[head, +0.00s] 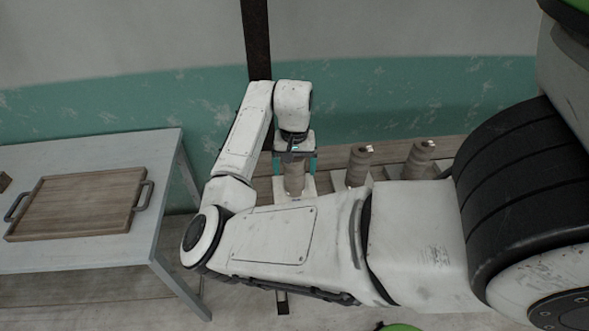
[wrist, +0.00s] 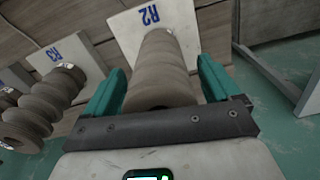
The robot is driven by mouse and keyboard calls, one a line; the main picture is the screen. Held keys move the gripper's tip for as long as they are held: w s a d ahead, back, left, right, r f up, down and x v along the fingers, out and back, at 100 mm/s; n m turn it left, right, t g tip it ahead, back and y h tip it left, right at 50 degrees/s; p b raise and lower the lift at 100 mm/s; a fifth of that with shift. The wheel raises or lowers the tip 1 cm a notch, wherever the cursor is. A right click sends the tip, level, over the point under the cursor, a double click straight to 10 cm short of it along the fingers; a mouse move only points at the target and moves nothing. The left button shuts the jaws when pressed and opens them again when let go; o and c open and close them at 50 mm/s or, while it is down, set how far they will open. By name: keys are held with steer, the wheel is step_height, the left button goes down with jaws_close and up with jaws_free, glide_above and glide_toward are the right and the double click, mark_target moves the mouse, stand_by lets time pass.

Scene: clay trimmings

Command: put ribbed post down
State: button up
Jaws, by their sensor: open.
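A grey-brown ribbed post (wrist: 163,72) stands on a pale plate marked R2 (wrist: 125,32), seen in the wrist view between my teal fingers. My gripper (wrist: 160,66) is open, with one finger on each side of the post; a gap shows at the right finger, and the left side is harder to judge. In the head view my gripper (head: 295,163) points down over the same post (head: 294,182), whose upper part is hidden by the gripper.
Two similar posts (head: 358,165) (head: 420,158) stand to the right along a wooden surface (head: 458,146). In the wrist view one is by a plate marked R3 (wrist: 62,52). A pale table (head: 155,148) at left bears a wooden tray (head: 78,203) with dark handles.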

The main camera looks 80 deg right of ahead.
step_height(320, 180, up, 10)
steer(key=shift+f+b, duration=0.15)
steer(key=shift+b, duration=0.4)
steer(key=shift+r, duration=0.65)
